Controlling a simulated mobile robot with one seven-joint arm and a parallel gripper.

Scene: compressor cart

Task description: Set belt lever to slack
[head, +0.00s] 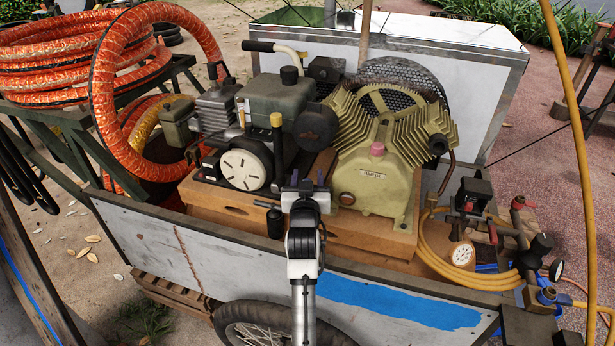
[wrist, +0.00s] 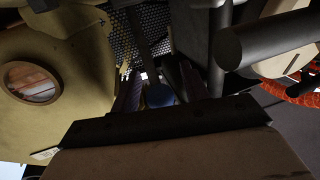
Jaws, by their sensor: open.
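My gripper (head: 304,185) reaches over the front wall of the cart between the engine and the yellow pump. In the wrist view my gripper (wrist: 158,88) is open, with dark fingers on either side of a blue rounded end (wrist: 159,95). A dark bar runs up from this blue end; it may be the belt lever, but I cannot tell for sure. I cannot tell whether the fingers touch it. In the head view my gripper and wrist hide this spot, and no marked slack position can be read.
The yellow pump (head: 372,190) stands right of my gripper, the engine (head: 270,100) left. A black mesh guard (head: 405,78) is behind. In the wrist view a dark cylinder (wrist: 270,42) is close at right. The cart's front wall (head: 150,240) lies below my arm.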

